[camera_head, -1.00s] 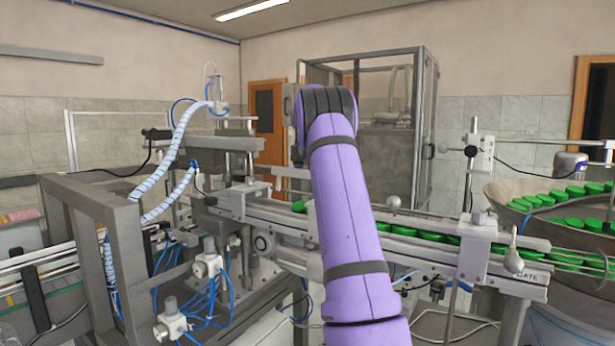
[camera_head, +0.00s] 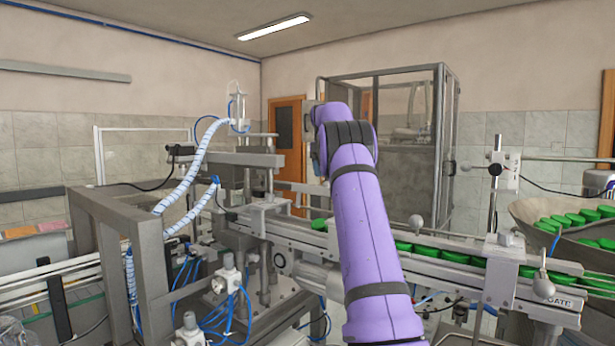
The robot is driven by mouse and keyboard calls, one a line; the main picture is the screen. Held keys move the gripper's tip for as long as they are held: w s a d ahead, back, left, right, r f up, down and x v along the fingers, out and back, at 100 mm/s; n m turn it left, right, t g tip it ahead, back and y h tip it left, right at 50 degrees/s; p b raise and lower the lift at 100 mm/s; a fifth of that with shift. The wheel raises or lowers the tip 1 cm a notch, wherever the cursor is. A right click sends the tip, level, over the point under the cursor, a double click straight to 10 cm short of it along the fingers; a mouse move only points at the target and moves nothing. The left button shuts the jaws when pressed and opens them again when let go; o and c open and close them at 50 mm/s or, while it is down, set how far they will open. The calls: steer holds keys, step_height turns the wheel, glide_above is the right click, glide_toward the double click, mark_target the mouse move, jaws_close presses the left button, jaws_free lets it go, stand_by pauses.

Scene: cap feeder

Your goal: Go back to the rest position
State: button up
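My arm, purple with dark grey bands, rises from the bottom centre of the view and bends at a joint near the middle. The end of the arm is hidden behind that joint, and my gripper does not show. Green caps (camera_head: 455,257) lie in a row along the metal feed rail (camera_head: 400,262), which runs behind my arm. One cap shows just left of the arm on the rail.
A round bowl (camera_head: 530,211) with several green caps stands at the right. A metal frame machine (camera_head: 148,240) with hoses stands at the left. A glazed cabinet (camera_head: 448,150) stands behind. A ball-ended knob (camera_head: 543,286) sticks up by the rail.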

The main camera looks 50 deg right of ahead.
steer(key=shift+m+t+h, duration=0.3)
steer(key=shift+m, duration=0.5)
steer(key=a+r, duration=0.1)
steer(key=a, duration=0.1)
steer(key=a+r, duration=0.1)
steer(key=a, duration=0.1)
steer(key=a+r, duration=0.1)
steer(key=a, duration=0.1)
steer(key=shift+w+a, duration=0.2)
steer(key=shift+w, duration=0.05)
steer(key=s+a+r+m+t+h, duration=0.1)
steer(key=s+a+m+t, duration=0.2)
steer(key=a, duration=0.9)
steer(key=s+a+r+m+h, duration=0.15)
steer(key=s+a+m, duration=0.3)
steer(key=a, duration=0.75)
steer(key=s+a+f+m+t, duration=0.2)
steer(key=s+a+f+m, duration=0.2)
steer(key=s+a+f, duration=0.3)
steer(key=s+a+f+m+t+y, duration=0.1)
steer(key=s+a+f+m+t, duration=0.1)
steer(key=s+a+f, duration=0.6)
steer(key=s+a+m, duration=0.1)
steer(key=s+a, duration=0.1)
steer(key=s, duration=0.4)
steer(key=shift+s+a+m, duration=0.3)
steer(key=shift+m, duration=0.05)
